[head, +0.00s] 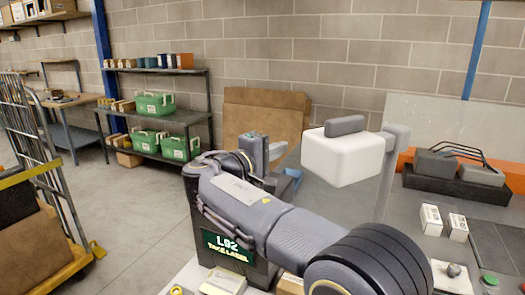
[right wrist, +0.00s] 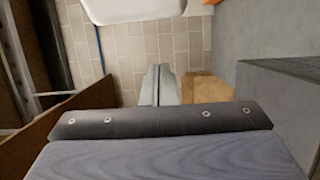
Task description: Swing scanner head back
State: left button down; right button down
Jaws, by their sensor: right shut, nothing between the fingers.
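The scanner head (head: 342,160) is a white rounded box with a grey handle (head: 345,126) on top. It joins a grey post (head: 388,175) on its right side, above the grey bench. My right arm reaches across the middle of the head view, and my right gripper (head: 256,150) is to the left of the scanner head, apart from it. In the right wrist view the gripper's fingers (right wrist: 160,85) are together and empty. A white rounded edge at the top of that view looks like the scanner head (right wrist: 135,8). My left gripper is not in view.
A dark bin labelled "L02 TAKE LABEL" (head: 228,250) stands below my right arm. Small white boxes (head: 431,219) and a black tray (head: 455,188) sit on the bench at right. A shelf with green crates (head: 155,104) and a wire cart (head: 45,150) stand at left.

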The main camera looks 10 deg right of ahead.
jog(key=s+d, duration=0.2)
jog(key=s, duration=0.1)
jog(key=shift+p, duration=0.3)
jog(key=shift+s, duration=0.1)
